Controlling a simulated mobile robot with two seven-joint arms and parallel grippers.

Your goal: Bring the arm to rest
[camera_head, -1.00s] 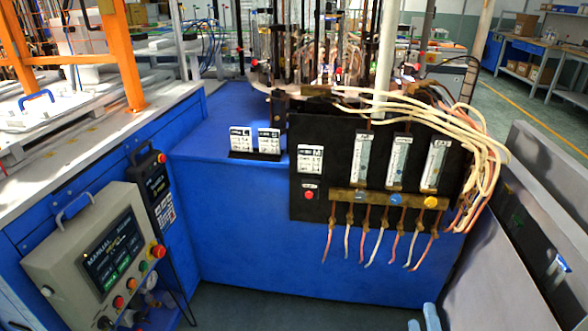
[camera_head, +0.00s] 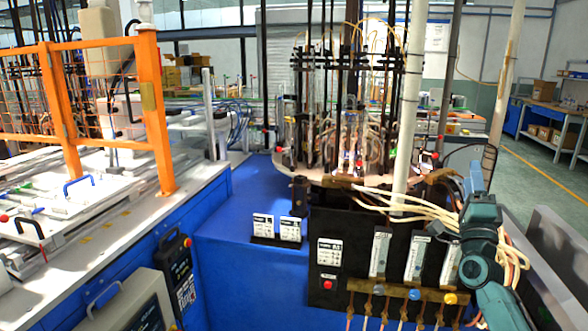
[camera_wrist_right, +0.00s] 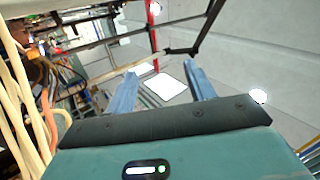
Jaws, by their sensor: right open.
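My teal right arm (camera_head: 482,245) rises from the bottom right in the head view, in front of the right side of the black control panel (camera_head: 340,215). Its upper end, with the right gripper (camera_head: 475,172), points upward, and the fingers are hard to make out there. In the right wrist view the two blue fingers of the right gripper (camera_wrist_right: 162,82) stand wide apart with nothing between them. My left gripper is in neither current view.
Pale hoses (camera_head: 415,205) run close behind and beside my right arm, and also show at the left of the wrist view (camera_wrist_right: 20,100). The sealing machine (camera_head: 350,150) stands on a blue base (camera_head: 225,265). An orange guard frame (camera_head: 155,110) is at left.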

